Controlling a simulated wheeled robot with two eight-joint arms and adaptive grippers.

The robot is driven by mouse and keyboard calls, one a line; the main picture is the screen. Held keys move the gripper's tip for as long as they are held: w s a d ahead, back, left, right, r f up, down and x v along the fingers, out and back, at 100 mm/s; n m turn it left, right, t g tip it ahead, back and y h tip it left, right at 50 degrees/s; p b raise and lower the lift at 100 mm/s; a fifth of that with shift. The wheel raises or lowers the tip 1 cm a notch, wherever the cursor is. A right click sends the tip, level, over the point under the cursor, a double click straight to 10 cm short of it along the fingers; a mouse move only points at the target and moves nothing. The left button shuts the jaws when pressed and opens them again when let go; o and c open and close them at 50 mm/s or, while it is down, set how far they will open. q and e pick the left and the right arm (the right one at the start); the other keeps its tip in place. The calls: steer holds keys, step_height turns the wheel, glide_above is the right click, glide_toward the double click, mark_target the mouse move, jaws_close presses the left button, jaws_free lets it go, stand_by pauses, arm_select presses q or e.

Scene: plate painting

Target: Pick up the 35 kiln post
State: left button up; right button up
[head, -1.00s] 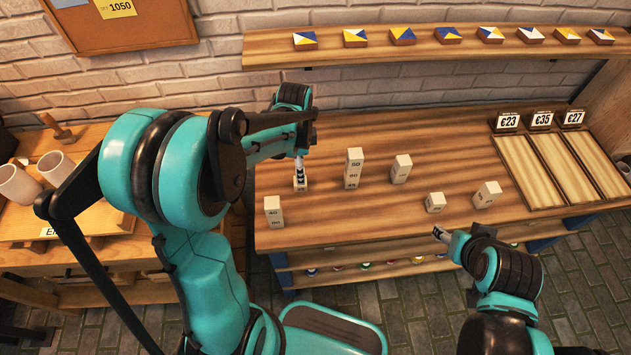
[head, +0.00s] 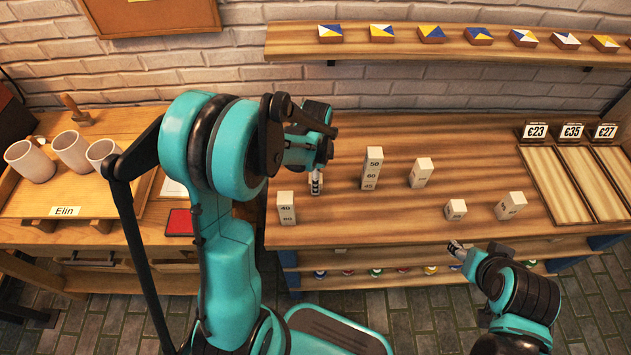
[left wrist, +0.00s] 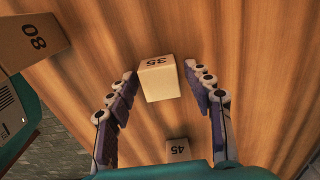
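The 35 kiln post (left wrist: 158,82) is a small pale block on the wooden bench, its 35 label upside down in the left wrist view. My left gripper (left wrist: 160,70) is open, with a finger on either side of the post and small gaps visible. In the head view my left gripper (head: 316,183) points down at the bench and largely hides the post. My right gripper (head: 455,247) hangs in front of the bench's front edge, away from the posts; its fingers are too small to read.
A tall stack of posts (head: 371,168) stands right of my left gripper, and a shorter stack (head: 286,208) stands front left. Other posts (head: 421,172) stand further right. Priced trays (head: 555,185) lie far right.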

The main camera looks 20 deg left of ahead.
arm_select(q)
steer(key=c, duration=0.9)
steer(key=shift+o, duration=0.2)
